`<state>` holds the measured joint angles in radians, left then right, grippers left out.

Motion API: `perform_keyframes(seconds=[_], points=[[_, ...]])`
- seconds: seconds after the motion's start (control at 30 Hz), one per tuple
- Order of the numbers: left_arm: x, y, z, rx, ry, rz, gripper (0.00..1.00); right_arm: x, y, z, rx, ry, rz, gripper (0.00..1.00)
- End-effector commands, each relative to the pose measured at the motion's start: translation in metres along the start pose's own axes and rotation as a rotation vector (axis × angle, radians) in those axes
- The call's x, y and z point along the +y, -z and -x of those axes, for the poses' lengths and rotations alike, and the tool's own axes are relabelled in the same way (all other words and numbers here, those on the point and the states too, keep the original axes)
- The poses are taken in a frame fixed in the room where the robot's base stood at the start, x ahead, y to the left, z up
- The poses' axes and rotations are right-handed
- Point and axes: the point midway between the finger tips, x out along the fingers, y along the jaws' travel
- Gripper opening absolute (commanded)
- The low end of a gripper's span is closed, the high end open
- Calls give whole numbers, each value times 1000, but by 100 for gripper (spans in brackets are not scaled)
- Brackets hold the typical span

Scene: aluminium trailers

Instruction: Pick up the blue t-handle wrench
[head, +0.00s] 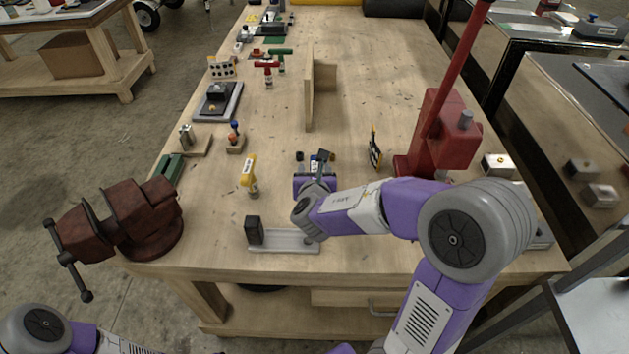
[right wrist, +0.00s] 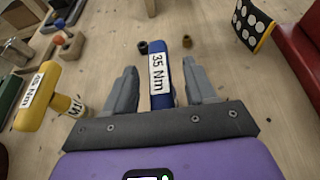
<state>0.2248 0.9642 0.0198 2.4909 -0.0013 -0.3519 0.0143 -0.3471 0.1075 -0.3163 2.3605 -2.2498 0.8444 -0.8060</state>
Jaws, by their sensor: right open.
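The blue t-handle wrench (right wrist: 159,72) lies in the right wrist view with a white label reading 35 Nm on its handle. My right gripper (right wrist: 158,80) is open, with one finger on each side of the blue handle and a gap showing beside it. I cannot tell how high the fingers are relative to the handle. In the head view the right gripper (head: 322,158) reaches over the bench's middle, and the blue wrench (head: 315,167) is mostly hidden by it. The left gripper is not in view; only part of my left arm shows at the lower left.
A yellow t-handle wrench (head: 249,172) labelled 45 Nm stands left of the gripper. A red vise (head: 145,215) sits at the bench's left corner and a red press (head: 437,135) at right. An upright wooden board (head: 309,90) stands behind. A punched yellow-black plate (head: 375,150) stands right.

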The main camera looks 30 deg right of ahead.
Motion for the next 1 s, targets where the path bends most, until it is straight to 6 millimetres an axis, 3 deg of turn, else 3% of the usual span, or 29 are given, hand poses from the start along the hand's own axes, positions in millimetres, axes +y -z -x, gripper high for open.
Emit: perform_keyframes(seconds=[0.1, 0.37, 0.7, 1.0], points=[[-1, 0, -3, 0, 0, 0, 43, 0, 0, -12, -1, 1, 1, 55], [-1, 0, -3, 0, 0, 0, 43, 0, -1, -13, -1, 0, 0, 54], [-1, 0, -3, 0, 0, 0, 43, 0, -1, -13, -1, -1, 0, 2], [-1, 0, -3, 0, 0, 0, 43, 0, -2, -13, -3, -1, 0, 0]])
